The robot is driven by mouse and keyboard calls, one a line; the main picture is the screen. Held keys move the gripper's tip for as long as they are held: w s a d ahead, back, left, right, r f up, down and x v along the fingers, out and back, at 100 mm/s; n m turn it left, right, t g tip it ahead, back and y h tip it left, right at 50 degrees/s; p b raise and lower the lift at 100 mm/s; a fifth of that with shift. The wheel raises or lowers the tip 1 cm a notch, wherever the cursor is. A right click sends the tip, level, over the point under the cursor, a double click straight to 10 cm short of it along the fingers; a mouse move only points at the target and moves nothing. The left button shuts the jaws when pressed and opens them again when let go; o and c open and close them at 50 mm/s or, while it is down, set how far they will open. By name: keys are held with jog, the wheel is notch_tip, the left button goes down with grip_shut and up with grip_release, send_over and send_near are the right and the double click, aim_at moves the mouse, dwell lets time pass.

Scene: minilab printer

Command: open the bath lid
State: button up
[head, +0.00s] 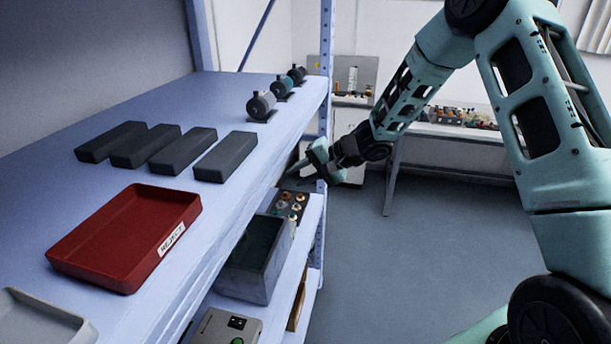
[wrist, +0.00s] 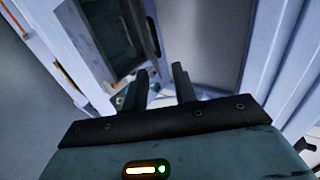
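A grey box-shaped bath (head: 252,270) stands on the lower shelf, under the front edge of the upper shelf. Its top looks dark green; I cannot tell whether that is a lid or the open inside. In the wrist view the box (wrist: 116,30) shows beyond the fingers, up and to the left. My gripper (head: 302,166) is beside the shelf, above and behind the bath, apart from it. In the wrist view its two dark fingers (wrist: 160,80) stand apart with nothing seen held between them.
The upper shelf (head: 110,210) overhangs the lower one. It bears a red REJECT tray (head: 125,235), several dark blocks (head: 180,150) and small round devices (head: 262,104). A dark rack (head: 290,206) is behind the bath, a control box (head: 228,328) in front. The floor (head: 420,260) is clear.

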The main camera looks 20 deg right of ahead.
jog(key=shift+v, duration=0.75)
jog(key=shift+c, duration=1.3)
jog(key=shift+f+b, duration=0.3)
jog(key=shift+b, duration=0.05)
grip_shut()
notch_tip(320, 180, down, 18)
jog(key=s+d+t+y+b, duration=0.1)
jog(key=t+y+b, duration=0.75)
jog(key=b, duration=1.65)
jog(key=w+a+r+g+y+p, duration=0.1)
jog(key=w+a+r+p, duration=0.3)
jog(key=a, duration=0.5)
notch_tip(320, 180, up, 3)
jog(key=w, duration=0.2)
jog(key=shift+w+a+f+y, duration=0.25)
jog(key=shift+w+a+y, duration=0.05)
jog(key=shift+w+y, duration=0.05)
